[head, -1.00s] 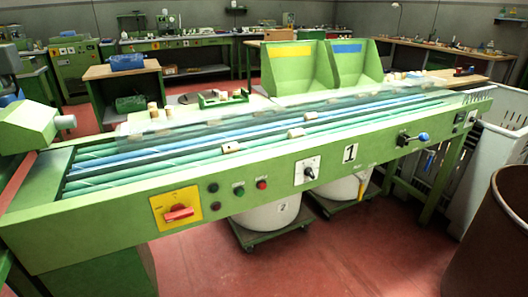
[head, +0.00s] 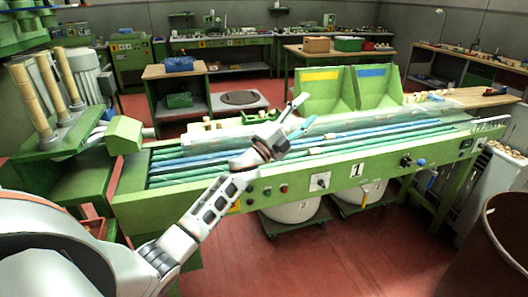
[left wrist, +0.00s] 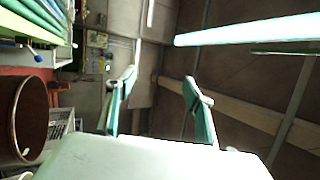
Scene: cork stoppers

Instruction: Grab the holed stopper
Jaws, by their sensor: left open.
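Pale cork stoppers lie on the green and blue belts of the conveyor; one (head: 314,150) is just right of my left wrist and another (head: 330,136) lies farther back. They are too small to tell which has a hole. My left gripper (head: 303,113) is open and empty, raised above the conveyor, its fingers pointing up and right. In the left wrist view the two spread fingers (left wrist: 160,100) have nothing between them. My left arm hides part of the belts. My right gripper is not in view.
A clear cover (head: 390,115) runs along the conveyor's far side. Two green bins, one with a yellow label (head: 321,75) and one with a blue label (head: 371,71), stand behind it. A brown barrel (head: 492,250) stands at the right front. Red floor is open in front.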

